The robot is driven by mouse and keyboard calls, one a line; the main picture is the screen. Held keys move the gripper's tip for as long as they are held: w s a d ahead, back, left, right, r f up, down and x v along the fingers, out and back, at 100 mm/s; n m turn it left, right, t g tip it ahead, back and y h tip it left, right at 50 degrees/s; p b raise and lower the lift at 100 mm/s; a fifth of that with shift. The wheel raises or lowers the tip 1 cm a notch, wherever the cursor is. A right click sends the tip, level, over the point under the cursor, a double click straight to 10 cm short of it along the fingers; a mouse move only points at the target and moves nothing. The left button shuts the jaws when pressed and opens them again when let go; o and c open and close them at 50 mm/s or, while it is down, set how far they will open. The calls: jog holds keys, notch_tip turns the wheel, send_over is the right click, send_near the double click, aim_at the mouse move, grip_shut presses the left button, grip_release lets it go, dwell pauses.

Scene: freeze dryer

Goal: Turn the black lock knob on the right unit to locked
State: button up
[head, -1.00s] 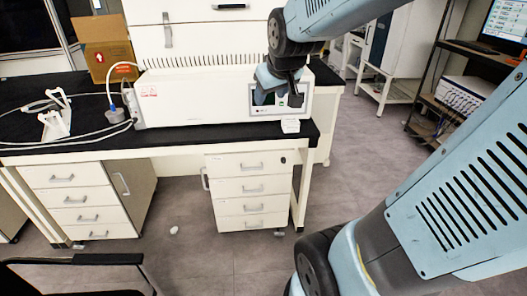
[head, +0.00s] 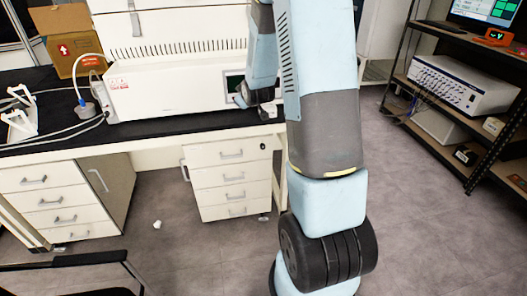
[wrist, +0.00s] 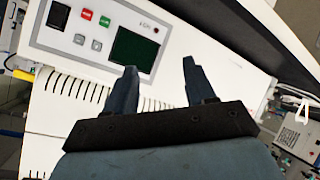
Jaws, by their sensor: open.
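The long white unit (head: 165,92) sits on the black bench top, and my arm covers its right end. I cannot make out a black lock knob in either view. The wrist view shows the unit's front panel (wrist: 45,40), with a black switch (wrist: 58,15), a red button, a green button and a dark green screen (wrist: 133,48). My gripper (wrist: 160,70) is open and empty, its fingers apart below the screen in that picture. In the head view my gripper (head: 240,100) is at the unit's right front, partly hidden by my arm; contact cannot be told.
A cardboard box (head: 66,42) and a white stand (head: 20,112) are at the bench's left. White drawers (head: 230,180) stand under the bench. A black shelf rack (head: 440,70) with a white instrument (head: 460,82) is on the right. Grey floor is open between them.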

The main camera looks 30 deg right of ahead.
jog(key=w+d+f+n+t, duration=0.1)
jog(key=d+f, duration=0.1)
jog(key=f, duration=0.3)
jog(key=w+d+f, duration=0.2)
jog(key=f, duration=0.3)
jog(key=n+t+h, duration=0.2)
jog(key=t+h, duration=0.1)
jog(key=t, duration=0.2)
send_near(263, 148)
jog(key=x, duration=0.8)
jog(key=shift+w+d, duration=0.1)
jog(key=shift+w, duration=0.2)
jog(key=shift+c, duration=0.5)
jog(key=c, duration=0.9)
grip_shut()
